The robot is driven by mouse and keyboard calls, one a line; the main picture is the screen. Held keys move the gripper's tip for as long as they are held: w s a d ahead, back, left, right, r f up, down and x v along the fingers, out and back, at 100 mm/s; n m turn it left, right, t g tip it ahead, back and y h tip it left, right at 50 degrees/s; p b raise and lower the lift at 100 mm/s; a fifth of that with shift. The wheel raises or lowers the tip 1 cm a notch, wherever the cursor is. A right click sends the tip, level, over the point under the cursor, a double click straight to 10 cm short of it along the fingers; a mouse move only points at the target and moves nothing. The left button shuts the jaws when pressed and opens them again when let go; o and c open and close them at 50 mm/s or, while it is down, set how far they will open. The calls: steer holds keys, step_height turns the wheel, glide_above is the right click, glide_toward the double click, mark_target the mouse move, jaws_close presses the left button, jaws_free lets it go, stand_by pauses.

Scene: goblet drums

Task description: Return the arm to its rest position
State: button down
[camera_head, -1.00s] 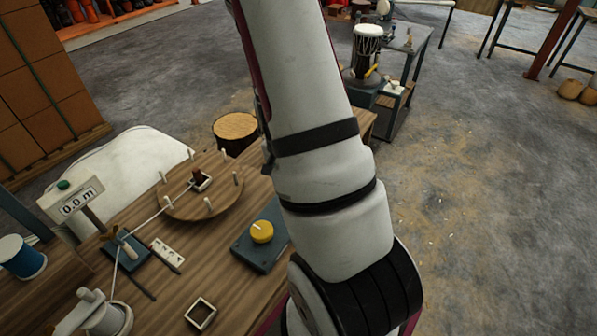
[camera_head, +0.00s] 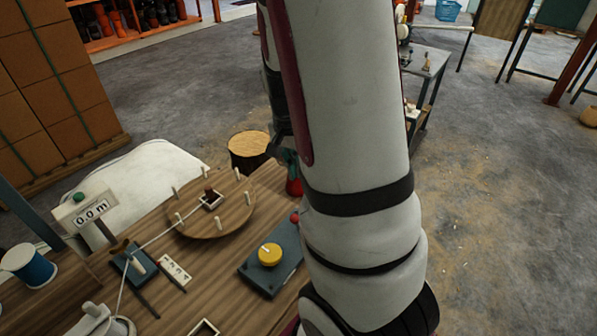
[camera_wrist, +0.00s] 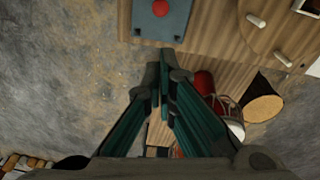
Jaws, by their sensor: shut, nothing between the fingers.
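My arm (camera_head: 350,110) rises through the middle of the head view, right of the workbench (camera_head: 235,255). My gripper (camera_wrist: 162,75) is shut and empty in the wrist view, with its dark green fingers close together. It hangs above the floor and the bench edge, apart from the bench things. In the head view only a bit of it shows behind the arm, near the bench's far corner.
A grey-blue box (camera_head: 258,276) with a yellow knob and a round peg board (camera_head: 236,222) are on the bench. A stump (camera_head: 249,145) and a red drum (camera_wrist: 204,83) stand near its end. A cart (camera_head: 432,65) is partly hidden behind my arm.

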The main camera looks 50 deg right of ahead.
stand_by(0.6)
steer(key=w+a+r+n+t, duration=0.2)
steer(key=a+r+n, duration=0.2)
steer(key=a+r, duration=0.3)
steer(key=s+a+r+n+t, duration=0.2)
steer(key=s+a+r+n, duration=0.3)
steer(key=a+r, duration=0.2)
steer(key=s+a+r+n+t+y, duration=0.1)
steer(key=s+a+r+n, duration=0.4)
steer(key=a, duration=0.4)
step_height(320, 180, up, 2)
steer(key=shift+a+r+n+t, duration=0.1)
steer(key=shift+a+n+t, duration=0.25)
steer(key=shift+n, duration=0.35)
